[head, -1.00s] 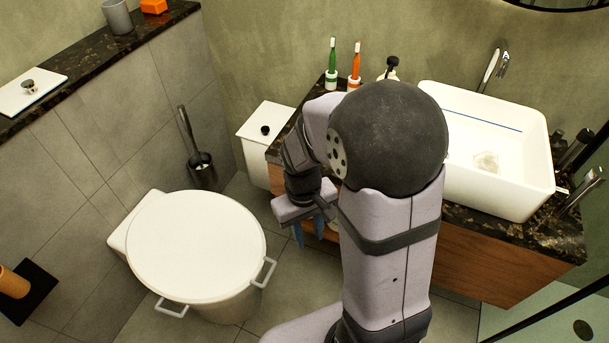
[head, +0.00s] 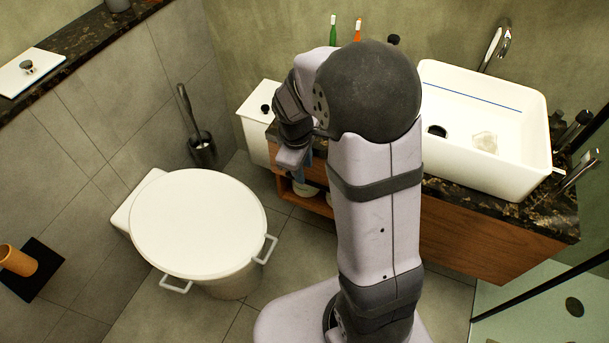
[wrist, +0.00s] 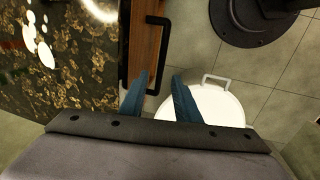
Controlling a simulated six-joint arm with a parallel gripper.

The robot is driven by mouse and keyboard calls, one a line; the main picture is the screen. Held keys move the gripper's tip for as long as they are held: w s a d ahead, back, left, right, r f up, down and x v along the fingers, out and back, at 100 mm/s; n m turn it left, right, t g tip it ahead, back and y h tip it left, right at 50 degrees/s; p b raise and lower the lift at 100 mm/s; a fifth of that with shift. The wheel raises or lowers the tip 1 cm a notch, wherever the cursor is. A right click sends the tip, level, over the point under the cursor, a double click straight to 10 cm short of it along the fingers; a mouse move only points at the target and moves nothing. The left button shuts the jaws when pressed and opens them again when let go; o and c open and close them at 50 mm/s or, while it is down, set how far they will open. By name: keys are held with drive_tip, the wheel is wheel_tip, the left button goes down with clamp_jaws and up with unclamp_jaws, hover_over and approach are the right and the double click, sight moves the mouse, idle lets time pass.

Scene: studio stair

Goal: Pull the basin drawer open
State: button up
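The basin drawer has a brown wooden front (head: 465,235) under the dark stone counter, and my arm covers its left part in the head view. In the wrist view the wooden front (wrist: 142,42) carries a black bar handle (wrist: 164,45). My gripper (wrist: 160,80) has two blue fingers, open with a gap between them. The lower end of the handle lines up with this gap, the left finger on the drawer side and the right finger on the outer side. I cannot tell whether either touches it. In the head view my gripper (head: 302,170) is mostly hidden.
A white basin (head: 545,130) sits on the dark counter (head: 545,215). A white round-lidded bin (head: 197,222) stands on the floor to the left. A toilet brush (head: 202,148) and a white box (head: 252,122) stand behind. An open wooden shelf (head: 318,204) shows below the counter.

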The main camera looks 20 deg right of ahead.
drive_tip(key=shift+w+d+f+b, duration=0.15)
drive_tip(key=shift+w+f, duration=0.05)
drive_tip(key=shift+f, duration=0.95)
drive_tip(key=shift+w+d+f+b, duration=0.15)
drive_tip(key=shift+f, duration=1)
drive_tip(key=shift+c, duration=0.2)
clamp_jaws()
